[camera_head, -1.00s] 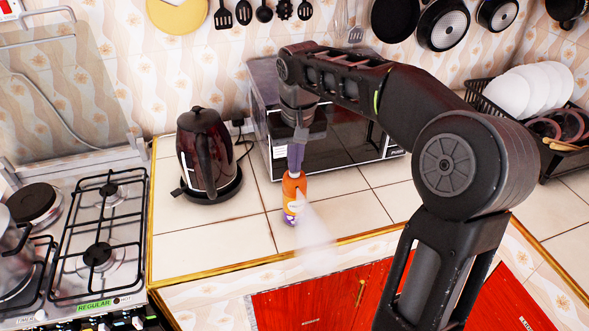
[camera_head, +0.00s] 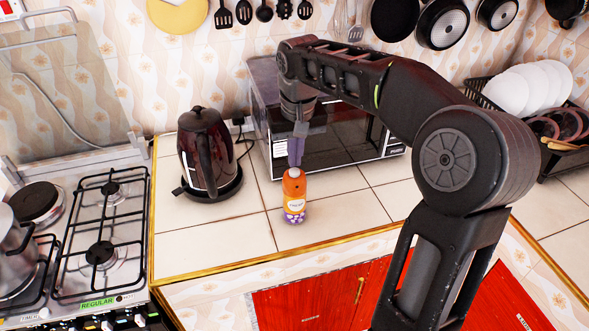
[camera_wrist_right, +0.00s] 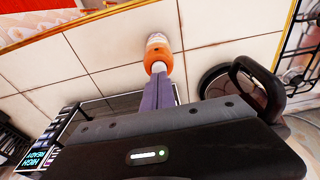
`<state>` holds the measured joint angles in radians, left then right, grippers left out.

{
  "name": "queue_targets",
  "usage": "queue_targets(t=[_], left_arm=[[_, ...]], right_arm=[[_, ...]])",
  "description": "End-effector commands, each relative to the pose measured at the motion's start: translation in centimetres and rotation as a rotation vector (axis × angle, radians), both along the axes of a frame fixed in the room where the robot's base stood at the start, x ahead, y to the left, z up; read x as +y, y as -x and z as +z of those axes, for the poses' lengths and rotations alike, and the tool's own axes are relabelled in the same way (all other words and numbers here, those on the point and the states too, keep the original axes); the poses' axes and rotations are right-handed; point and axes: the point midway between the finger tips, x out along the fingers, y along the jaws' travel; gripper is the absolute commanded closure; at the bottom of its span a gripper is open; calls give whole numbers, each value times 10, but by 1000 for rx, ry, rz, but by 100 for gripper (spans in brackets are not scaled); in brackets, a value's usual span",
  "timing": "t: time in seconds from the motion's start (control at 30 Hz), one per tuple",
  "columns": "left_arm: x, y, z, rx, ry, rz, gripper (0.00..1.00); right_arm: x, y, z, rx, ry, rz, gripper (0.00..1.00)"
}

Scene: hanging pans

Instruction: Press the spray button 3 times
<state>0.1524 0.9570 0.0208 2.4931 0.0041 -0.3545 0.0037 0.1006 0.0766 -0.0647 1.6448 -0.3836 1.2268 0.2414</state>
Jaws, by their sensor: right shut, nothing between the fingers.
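An orange spray can (camera_head: 294,197) with a white label and a purple patterned base stands upright on the tiled counter, in front of the microwave. My right gripper (camera_head: 295,162) points down over the can's top with its purple fingers shut and nothing between them. Its fingertips are at or just above the white top of the can; I cannot tell if they touch. In the right wrist view the fingers (camera_wrist_right: 161,84) reach toward the orange can (camera_wrist_right: 157,58) and partly hide its top. No spray mist shows. My left gripper is not in view.
A dark kettle (camera_head: 204,155) stands left of the can. A microwave (camera_head: 340,150) is close behind my right gripper. A gas stove (camera_head: 95,235) is at the left and a dish rack (camera_head: 480,98) at the right. Bare tiles surround the can.

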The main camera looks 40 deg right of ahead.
Motion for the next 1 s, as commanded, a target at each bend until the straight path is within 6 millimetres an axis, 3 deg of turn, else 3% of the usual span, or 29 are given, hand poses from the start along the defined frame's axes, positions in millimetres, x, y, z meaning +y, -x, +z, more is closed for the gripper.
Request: queue_targets(t=[1.0], left_arm=[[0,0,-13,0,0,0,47]], right_arm=[[0,0,-18,1,0,0,100]])
